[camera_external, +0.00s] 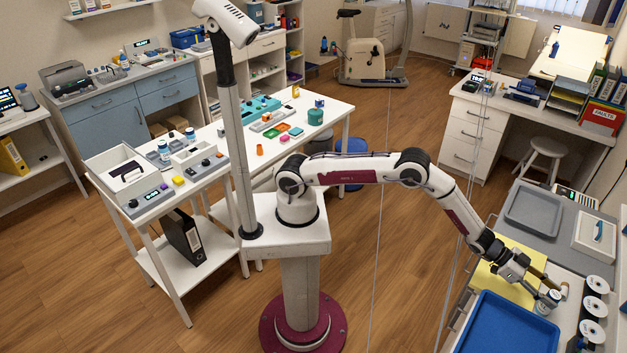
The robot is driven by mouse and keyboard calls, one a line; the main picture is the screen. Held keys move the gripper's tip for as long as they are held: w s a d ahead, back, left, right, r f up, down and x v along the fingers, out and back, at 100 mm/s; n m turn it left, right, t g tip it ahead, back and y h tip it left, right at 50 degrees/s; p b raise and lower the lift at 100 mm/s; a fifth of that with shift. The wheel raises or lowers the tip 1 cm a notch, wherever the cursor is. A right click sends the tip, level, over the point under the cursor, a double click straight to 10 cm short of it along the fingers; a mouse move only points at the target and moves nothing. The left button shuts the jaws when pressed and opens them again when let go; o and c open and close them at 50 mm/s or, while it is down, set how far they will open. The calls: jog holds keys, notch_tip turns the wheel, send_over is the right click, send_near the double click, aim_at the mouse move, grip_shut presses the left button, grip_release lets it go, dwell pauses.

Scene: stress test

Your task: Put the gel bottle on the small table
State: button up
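My arm reaches right, and my gripper (537,283) is low over the workbench (569,315) at the right. A small white bottle or jar with a dark blue band (547,302) stands at or just under the fingertips. It may be the gel bottle, but its label is too small to read. I cannot tell whether the fingers touch it or how wide they are. I cannot tell whether this is the task's small table.
A blue tray (508,325), a yellow mat (497,280), a grey tray (533,211) and several white discs (595,307) crowd the workbench. A long white table (326,120) with small coloured items stands behind my base. A thin pole (376,240) rises between base and workbench.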

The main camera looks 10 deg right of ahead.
jog(key=c, duration=0.9)
jog(key=shift+r, duration=0.15)
jog(key=shift+r, duration=4.9)
jog(key=shift+s+r, duration=0.1)
grip_shut()
